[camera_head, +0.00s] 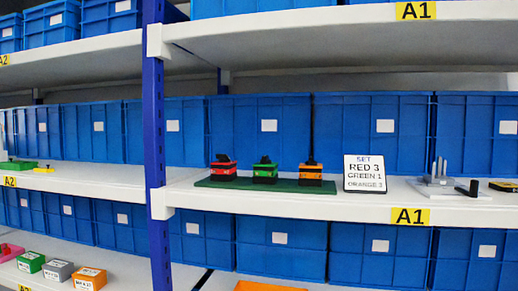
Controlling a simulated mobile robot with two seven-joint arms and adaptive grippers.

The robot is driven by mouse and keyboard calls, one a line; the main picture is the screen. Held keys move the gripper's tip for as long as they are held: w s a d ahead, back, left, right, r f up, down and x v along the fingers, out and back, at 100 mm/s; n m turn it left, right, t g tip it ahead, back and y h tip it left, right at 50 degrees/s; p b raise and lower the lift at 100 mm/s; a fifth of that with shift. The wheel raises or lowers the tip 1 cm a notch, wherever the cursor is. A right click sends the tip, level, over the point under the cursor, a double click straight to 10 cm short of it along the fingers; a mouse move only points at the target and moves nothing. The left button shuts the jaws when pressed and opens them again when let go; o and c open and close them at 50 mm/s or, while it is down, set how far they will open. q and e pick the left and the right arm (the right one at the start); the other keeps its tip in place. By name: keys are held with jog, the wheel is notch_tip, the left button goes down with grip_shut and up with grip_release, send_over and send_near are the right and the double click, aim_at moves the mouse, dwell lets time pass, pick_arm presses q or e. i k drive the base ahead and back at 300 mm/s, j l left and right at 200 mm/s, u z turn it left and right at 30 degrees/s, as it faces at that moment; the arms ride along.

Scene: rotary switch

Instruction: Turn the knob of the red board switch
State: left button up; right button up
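The red switch (223,170) stands at the left end of a flat dark green board (288,187) on the middle shelf. It is a small black and red block with a dark knob on top; the knob's exact setting is too small to read. A green switch (265,172) stands in the middle and an orange switch (310,175) at the right, each with a dark knob. A white sign (364,173) right of the board reads SET RED 3, GREEN 1, ORANGE 3. Neither of my grippers is in view.
A blue upright post (154,130) stands left of the board. Blue bins (370,120) line the shelf behind. A grey stand with pegs (440,182) is at the right. Another white shelf (300,30) hangs above. The shelf's front edge (290,207) is clear.

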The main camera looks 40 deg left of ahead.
aim_at(222, 158)
jog(key=j+z, duration=0.2)
jog(key=j, duration=0.15)
jog(key=k+j+z, duration=0.2)
jog(key=j, duration=0.15)
jog(key=j+z, duration=0.15)
jog(key=j, duration=0.2)
jog(key=k+j, duration=0.1)
jog(key=j, duration=0.25)
jog(key=k+j+z, duration=0.1)
jog(key=j, duration=0.25)
jog(key=k+j+z, duration=0.1)
jog(key=j, duration=0.25)
